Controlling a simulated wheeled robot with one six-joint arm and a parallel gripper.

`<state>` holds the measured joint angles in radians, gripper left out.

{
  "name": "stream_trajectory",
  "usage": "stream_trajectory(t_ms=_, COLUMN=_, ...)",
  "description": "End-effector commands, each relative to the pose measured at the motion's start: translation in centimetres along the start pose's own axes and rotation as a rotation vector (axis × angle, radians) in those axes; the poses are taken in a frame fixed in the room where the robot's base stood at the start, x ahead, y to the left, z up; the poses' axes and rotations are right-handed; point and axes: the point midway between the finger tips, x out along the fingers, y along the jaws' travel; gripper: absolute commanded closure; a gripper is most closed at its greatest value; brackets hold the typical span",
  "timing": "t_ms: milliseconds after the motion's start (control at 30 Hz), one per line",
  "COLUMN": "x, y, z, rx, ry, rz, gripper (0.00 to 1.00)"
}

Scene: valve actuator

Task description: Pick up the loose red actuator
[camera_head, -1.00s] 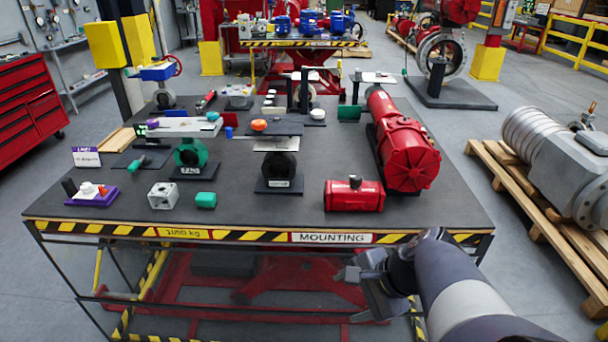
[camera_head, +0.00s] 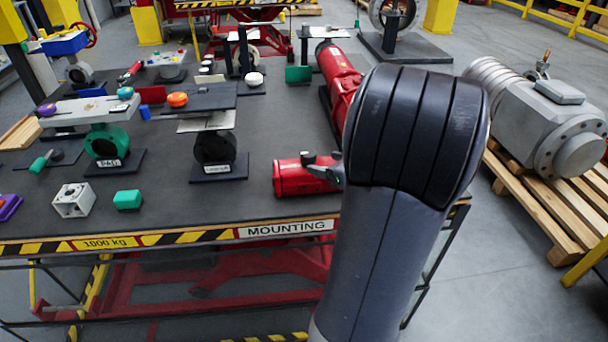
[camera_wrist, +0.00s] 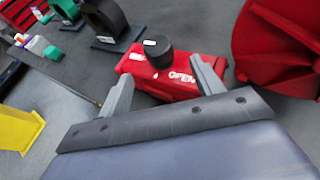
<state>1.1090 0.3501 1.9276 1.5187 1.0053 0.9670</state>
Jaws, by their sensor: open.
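The loose red actuator (camera_head: 294,178) lies at the front edge of the dark table, with a black knob on top. My arm covers its right end in the head view. In the wrist view the red actuator (camera_wrist: 160,78) lies ahead of my gripper (camera_wrist: 166,80), with its black cap (camera_wrist: 159,52) and white lettering visible. The two grey fingers are apart, one toward each end of the actuator's near side. I cannot tell whether they touch it. In the head view my gripper is mostly hidden behind my arm.
A large red actuator (camera_head: 340,80) stands close behind, also at the right in the wrist view (camera_wrist: 285,40). A black valve (camera_head: 215,148) and a green valve (camera_head: 107,142) stand to the left. A grey cube (camera_head: 73,200) and a green block (camera_head: 128,199) lie near the front edge.

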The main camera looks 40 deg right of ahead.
Motion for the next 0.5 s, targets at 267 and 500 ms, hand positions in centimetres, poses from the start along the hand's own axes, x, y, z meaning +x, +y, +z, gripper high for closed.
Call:
stream_trajectory(t_ms=267, x=2.5, y=0.1, z=0.1, rx=-0.002, ry=0.001, rz=0.002, gripper=0.37)
stream_trajectory(t_ms=500, x=5.8, y=0.1, z=0.6, rx=-0.002, ry=0.003, rz=0.004, gripper=0.37)
